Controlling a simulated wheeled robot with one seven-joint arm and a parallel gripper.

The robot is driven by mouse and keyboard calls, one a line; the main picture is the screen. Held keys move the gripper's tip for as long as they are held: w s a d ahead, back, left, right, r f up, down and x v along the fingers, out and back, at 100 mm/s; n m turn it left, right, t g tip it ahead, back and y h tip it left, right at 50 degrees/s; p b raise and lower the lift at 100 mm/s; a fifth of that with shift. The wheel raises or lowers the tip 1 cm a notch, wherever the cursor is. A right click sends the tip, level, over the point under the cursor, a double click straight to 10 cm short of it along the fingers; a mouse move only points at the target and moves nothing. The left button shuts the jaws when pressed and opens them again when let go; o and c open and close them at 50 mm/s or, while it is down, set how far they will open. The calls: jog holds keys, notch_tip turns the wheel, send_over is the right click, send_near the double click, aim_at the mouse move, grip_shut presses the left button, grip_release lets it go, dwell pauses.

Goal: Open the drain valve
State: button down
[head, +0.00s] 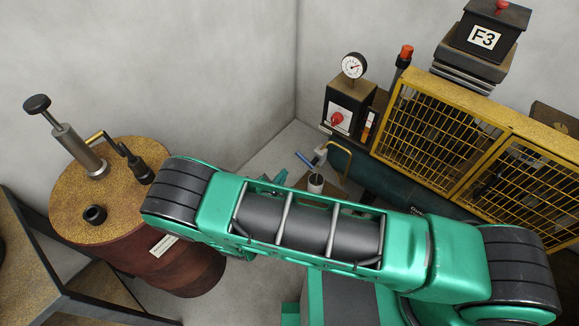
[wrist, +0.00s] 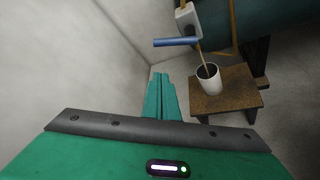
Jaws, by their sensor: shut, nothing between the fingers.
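The drain valve has a pale grey body (wrist: 187,20) with a blue lever (wrist: 175,42) that lies crosswise, pointing left of the body. In the head view the blue lever (head: 303,159) and grey body (head: 320,155) show beyond my arm. A thin brown streak runs from the valve down into a white cup (wrist: 208,81); it looks like a stream of liquid. The cup also shows in the head view (head: 315,184). My green gripper (wrist: 158,76) is shut and empty, below the lever and left of the cup, apparently apart from both. My arm partly hides it in the head view.
The cup stands on a small brown stool (wrist: 232,100). A dark green tank (head: 380,180) lies behind, under a yellow mesh guard (head: 430,120). A rusty drum (head: 100,210) with a hand pump stands left. A plain wall (wrist: 75,50) rises left of my gripper.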

aim_at(305, 160)
jog(key=w+d, duration=0.5)
jog(key=w, duration=0.2)
jog(key=shift+w+f, duration=0.15)
jog(key=shift+f, duration=0.15)
jog(key=shift+d, duration=0.1)
dwell(0.8)
